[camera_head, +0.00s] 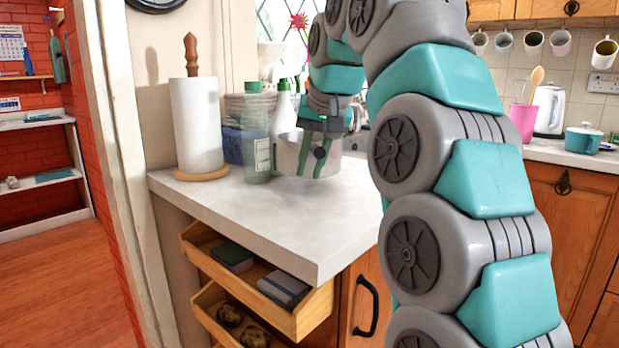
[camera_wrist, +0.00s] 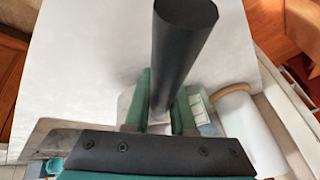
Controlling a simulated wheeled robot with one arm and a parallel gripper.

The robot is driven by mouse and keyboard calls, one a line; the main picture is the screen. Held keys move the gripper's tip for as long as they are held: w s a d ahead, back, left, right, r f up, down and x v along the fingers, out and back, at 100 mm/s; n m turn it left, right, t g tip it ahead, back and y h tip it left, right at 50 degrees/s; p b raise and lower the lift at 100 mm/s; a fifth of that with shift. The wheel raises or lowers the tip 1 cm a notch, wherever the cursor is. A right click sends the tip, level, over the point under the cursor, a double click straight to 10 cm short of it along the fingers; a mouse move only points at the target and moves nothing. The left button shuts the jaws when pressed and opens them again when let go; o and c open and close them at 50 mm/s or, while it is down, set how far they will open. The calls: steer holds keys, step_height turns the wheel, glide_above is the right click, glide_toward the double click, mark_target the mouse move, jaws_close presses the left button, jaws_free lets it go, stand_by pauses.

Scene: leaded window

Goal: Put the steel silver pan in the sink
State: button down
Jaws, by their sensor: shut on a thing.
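The steel silver pan (camera_head: 288,152) is in the head view, just above the far part of the white counter, beside the bottles. My gripper (camera_head: 318,158) is in front of it, its two green fingers shut on the pan's black handle. The handle points toward the head camera there. In the wrist view the black handle (camera_wrist: 185,45) rises between the fingers of my gripper (camera_wrist: 160,105). The pan's body is mostly hidden by my gripper in that view. I cannot make out the sink; my arm covers much of the area behind the counter.
The counter's front (camera_head: 290,218) is clear. Open drawers (camera_head: 268,305) jut out below. A pink cup (camera_head: 523,122) and kettle (camera_head: 550,108) stand at right.

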steer(key=shift+w+a, duration=0.15)
steer(key=shift+w, duration=0.35)
steer(key=shift+f+b, duration=1.15)
steer(key=shift+f, duration=0.65)
steer(key=shift+f, duration=0.2)
steer(key=c, duration=0.8)
jaws_free()
steer(key=shift+o, duration=0.2)
steer(key=shift+r, duration=0.1)
